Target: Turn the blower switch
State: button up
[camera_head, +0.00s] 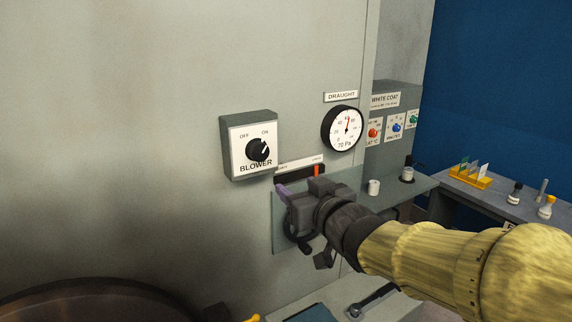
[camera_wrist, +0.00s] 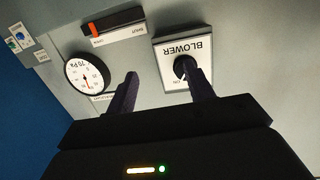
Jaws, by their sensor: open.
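The blower switch (camera_head: 257,150) is a round black knob on a white plate marked OFF and ON, in a grey box on the pale wall panel. Its white pointer line leans up and right, toward ON. My gripper (camera_head: 288,189) is below and right of the switch box in the head view, apart from the knob. In the wrist view the picture is turned over; my gripper (camera_wrist: 162,70) shows two dark, parted fingers with nothing between them. The right finger overlaps the lower part of the knob (camera_wrist: 181,66) there and hides part of the plate.
A draught gauge (camera_head: 343,128) stands right of the switch, and a black slider with an orange tab (camera_head: 316,170) sits below it. A control box with coloured knobs (camera_head: 396,128) is further right, above a shelf with a cup (camera_head: 374,187). The wall left of the switch is bare.

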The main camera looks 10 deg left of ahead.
jog(key=n+y, duration=0.1)
jog(key=y, duration=0.1)
send_near(262, 154)
jog(key=shift+w, duration=0.1)
jog(key=shift+a, duration=0.1)
jog(key=x, duration=0.5)
jog(key=shift+w+a, duration=0.35)
jog(key=p+x, duration=0.1)
jog(key=x, duration=0.1)
jog(key=shift+w+a, duration=0.1)
jog(key=shift+w, duration=0.2)
jog(key=shift+w+a, duration=0.1)
jog(key=c, duration=0.6)
